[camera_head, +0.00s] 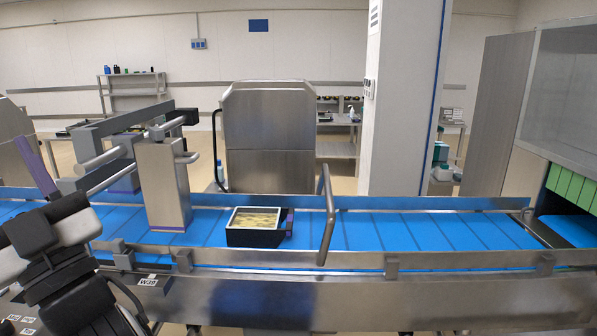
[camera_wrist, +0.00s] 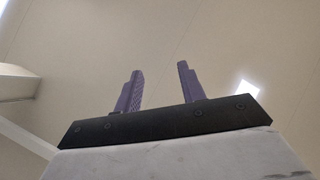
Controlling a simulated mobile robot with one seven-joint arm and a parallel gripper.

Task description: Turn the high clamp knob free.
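A grey clamp assembly stands over the belt at the left in the head view. A high knob-like part (camera_head: 158,132) sticks out near its top, by a dark block; I take it for the high clamp knob. A lower rounded part (camera_head: 187,157) sticks out from the steel block beneath. Which way either is turned is too small to tell. My gripper (camera_wrist: 160,68) shows in the wrist view with two purple fingers apart, nothing between them, against the ceiling. In the head view my arm is at the lower left, apart from the knob; the purple strip above it may be a finger.
The blue conveyor belt (camera_head: 462,232) runs across the view behind a steel front rail (camera_head: 440,260). A black tray (camera_head: 254,238) with yellowish contents sits on it. A bent steel handle (camera_head: 328,215) stands right of the tray. A white pillar (camera_head: 402,100) rises behind.

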